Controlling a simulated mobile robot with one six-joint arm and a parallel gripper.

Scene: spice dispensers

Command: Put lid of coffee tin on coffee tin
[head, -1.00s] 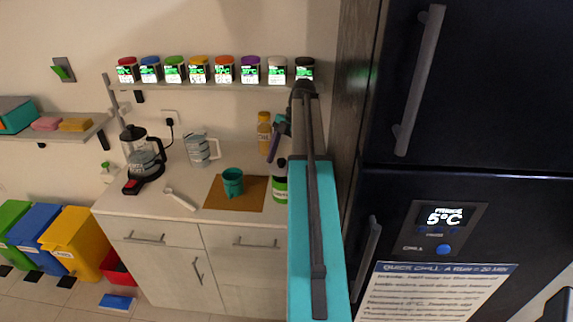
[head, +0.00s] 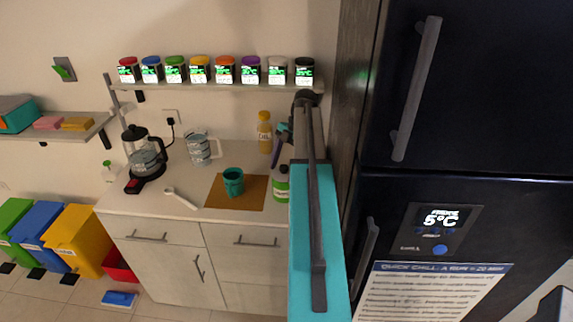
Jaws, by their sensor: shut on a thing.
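My gripper (head: 279,143) shows only in part, as small purple and teal pieces above the right end of the counter, left of my arm. My arm hides much of it. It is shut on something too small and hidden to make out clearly. A green container with a white label (head: 281,186), which looks like the coffee tin, stands upright at the counter's right end, below my gripper. My arm covers its right edge. I cannot tell the lid apart from the dark parts around the gripper and the container's top.
A teal mug (head: 233,182) stands on a brown mat (head: 220,201) left of the container. A yellow bottle (head: 264,133) stands behind. A coffee press (head: 145,160), a clear jug (head: 200,149) and a white spoon (head: 180,198) are further left. Spice jars line the shelf (head: 215,87). The dark fridge (head: 470,110) bounds the right.

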